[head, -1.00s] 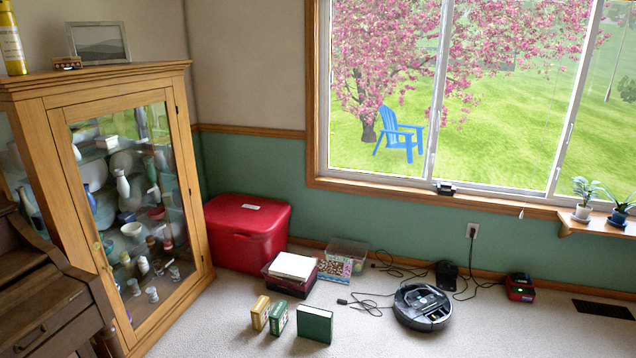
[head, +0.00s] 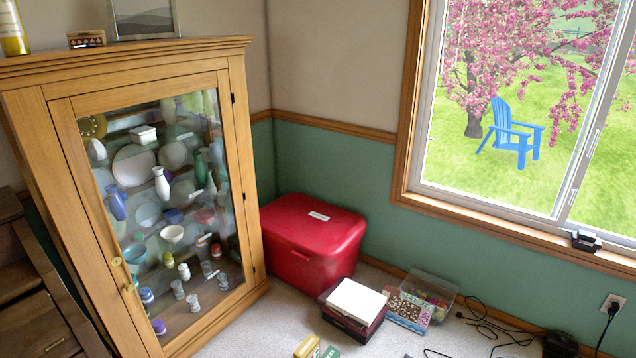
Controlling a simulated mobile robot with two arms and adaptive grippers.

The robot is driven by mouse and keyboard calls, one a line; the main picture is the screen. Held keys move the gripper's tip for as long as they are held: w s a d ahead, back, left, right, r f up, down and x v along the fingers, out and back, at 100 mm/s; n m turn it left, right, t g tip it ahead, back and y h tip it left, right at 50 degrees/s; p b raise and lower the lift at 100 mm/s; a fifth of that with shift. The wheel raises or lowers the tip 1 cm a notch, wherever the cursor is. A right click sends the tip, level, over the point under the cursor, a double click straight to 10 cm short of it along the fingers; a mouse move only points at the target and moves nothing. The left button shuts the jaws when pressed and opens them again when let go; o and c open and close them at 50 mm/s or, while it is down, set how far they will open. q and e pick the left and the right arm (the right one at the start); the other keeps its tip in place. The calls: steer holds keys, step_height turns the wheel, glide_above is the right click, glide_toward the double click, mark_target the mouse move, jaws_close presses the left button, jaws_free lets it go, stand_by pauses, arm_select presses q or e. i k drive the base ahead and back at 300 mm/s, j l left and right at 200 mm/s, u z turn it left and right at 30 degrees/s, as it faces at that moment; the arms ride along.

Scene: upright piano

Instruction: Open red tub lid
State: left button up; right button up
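The red tub (head: 300,262) stands on the carpet in the corner, between the glass-fronted cabinet and the green wall below the window. Its red lid (head: 330,226) is on and looks closed, with a small white label on top. The cabinet's right edge hides part of the tub's left side. Neither of my grippers shows in the head view.
The wooden display cabinet (head: 170,200) stands left of the tub, its glass door closed. A dark box with a white item on top (head: 354,302) sits on the floor at the tub's front right. A clear bin (head: 428,292) stands beyond it. Cables lie further right.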

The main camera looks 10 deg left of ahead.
mark_target(320, 231)
steer(key=i+j+u, duration=0.15)
steer(key=i+u, duration=0.35)
steer(key=i+l+u, duration=0.1)
steer(key=i+u, duration=0.4)
steer(key=i, duration=0.1)
